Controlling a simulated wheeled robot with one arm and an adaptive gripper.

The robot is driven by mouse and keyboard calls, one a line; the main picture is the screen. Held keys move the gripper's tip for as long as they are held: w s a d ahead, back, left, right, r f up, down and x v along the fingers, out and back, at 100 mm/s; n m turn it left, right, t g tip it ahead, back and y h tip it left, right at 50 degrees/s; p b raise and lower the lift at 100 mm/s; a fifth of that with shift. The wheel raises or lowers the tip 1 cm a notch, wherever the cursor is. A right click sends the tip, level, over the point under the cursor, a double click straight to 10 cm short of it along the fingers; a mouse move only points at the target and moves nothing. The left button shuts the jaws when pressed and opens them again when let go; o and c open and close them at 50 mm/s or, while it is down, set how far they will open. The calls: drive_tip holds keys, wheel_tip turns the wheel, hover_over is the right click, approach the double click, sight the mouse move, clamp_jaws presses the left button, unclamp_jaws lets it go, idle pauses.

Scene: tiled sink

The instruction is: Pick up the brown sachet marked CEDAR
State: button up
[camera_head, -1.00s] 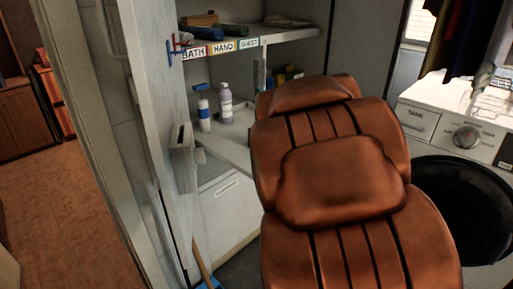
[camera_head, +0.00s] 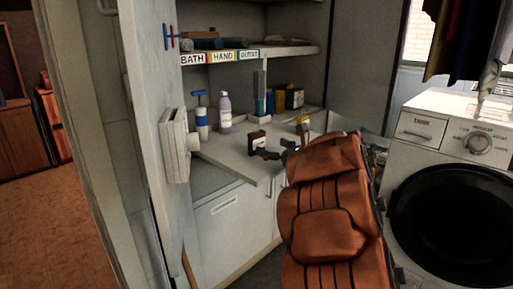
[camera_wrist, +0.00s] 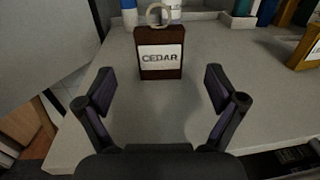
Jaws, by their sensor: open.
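The brown CEDAR sachet (camera_wrist: 160,68) stands upright on the grey counter (camera_wrist: 225,70), its white label facing the wrist camera and a pale ring at its top. In the head view the small dark brown item with a light label on the counter is the sachet (camera_head: 257,141). My gripper (camera_wrist: 160,88) is open and empty, its two fingers spread to either side below the sachet in the wrist view, apart from it. In the head view my gripper (camera_head: 276,150) shows small and dark, just right of the sachet and partly behind my copper-coloured arm.
A yellow-brown labelled item (camera_wrist: 308,45) stands to the right on the counter. A blue-and-white bottle (camera_head: 202,120) and a grey bottle (camera_head: 225,113) stand behind to the left. Several containers line the back. A shelf (camera_head: 290,50) hangs above; a washing machine (camera_head: 450,180) stands right.

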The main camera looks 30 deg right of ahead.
sight(259, 138)
drive_tip(key=shift+w+a, duration=0.2)
drive_tip(key=shift+w, duration=1)
drive_tip(key=w, duration=0.3)
drive_tip(key=shift+w+a+r, duration=0.3)
drive_tip(key=shift+r, duration=0.1)
drive_tip(key=shift+w, duration=0.7)
drive_tip(key=c, duration=1.2)
